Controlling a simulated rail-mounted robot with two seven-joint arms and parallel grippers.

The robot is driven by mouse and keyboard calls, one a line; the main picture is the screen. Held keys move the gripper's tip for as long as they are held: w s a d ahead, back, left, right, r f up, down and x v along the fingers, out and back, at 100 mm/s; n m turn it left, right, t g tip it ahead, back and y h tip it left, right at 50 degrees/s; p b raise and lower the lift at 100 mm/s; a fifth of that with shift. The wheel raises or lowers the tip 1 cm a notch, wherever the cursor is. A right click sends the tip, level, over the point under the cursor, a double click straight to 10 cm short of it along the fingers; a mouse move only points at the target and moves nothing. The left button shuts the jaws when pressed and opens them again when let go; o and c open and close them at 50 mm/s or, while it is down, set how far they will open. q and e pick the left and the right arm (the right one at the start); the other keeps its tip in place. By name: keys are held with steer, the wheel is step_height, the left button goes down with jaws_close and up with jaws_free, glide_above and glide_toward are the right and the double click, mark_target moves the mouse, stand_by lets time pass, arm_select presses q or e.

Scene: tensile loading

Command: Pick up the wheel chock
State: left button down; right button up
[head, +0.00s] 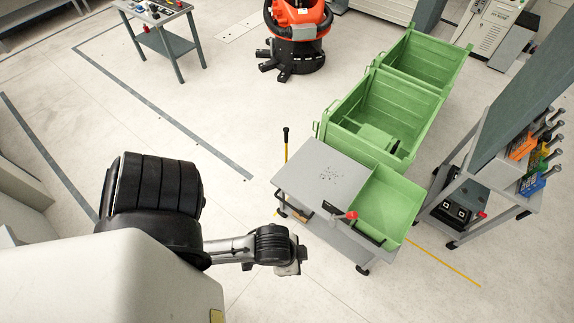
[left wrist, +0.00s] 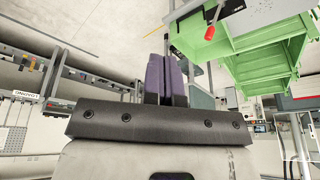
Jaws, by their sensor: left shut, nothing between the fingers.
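I cannot make out a wheel chock for certain in either view. My left gripper (left wrist: 166,78) shows its two purple fingers together, with nothing between them. In the head view the end of my left arm is over the floor, just left of and in front of the grey cart (head: 318,168). The fingers cannot be made out there. My right gripper is in neither view.
Green bins (head: 385,115) stand behind. A grey tool bench (head: 525,100) is at the right. An orange robot (head: 298,20) stands at the back.

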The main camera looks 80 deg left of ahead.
arm_select(q)
steer(key=c, duration=1.9)
jaws_free()
steer(key=o, duration=1.2)
steer(key=shift+c, duration=0.2)
steer(key=shift+a, duration=0.1)
